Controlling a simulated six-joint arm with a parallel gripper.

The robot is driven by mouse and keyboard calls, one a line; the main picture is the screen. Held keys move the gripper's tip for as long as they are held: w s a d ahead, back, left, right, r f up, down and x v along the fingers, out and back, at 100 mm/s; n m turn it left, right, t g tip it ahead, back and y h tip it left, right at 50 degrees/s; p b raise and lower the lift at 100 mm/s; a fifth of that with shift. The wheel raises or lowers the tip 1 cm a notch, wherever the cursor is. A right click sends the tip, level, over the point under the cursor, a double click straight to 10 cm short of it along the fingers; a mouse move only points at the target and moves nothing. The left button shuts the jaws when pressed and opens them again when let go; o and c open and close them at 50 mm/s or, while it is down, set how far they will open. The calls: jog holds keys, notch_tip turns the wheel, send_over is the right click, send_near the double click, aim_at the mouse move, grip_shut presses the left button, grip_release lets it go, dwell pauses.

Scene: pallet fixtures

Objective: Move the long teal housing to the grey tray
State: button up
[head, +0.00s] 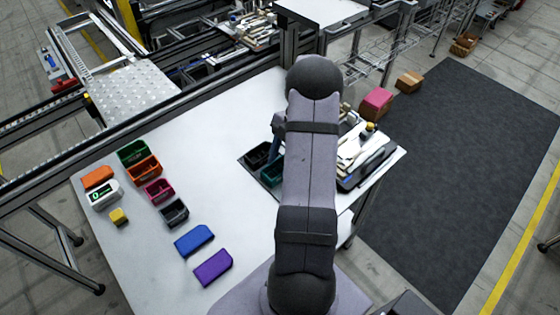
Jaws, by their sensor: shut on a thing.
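I cannot make out the long teal housing; my arm covers part of the table. A dark grey open tray (175,212) stands on the white table, at the near end of a row of coloured trays. A teal open tray (270,175) sits beside a black tray (257,155) on a dark mat, partly behind my arm. My gripper's fingers are hidden behind my own arm, so what is between them does not show.
Green (132,152), orange (144,169) and magenta (158,191) trays line the left. Blue (194,240) and purple (213,267) pieces lie nearer. A cluttered tray (362,165) is right of my arm. The table's middle is clear.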

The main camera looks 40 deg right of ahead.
jog(key=shift+f, duration=0.15)
jog(key=o, duration=1.1)
jog(key=b+v, duration=0.3)
jog(key=v, duration=0.9)
jog(key=shift+b, duration=0.4)
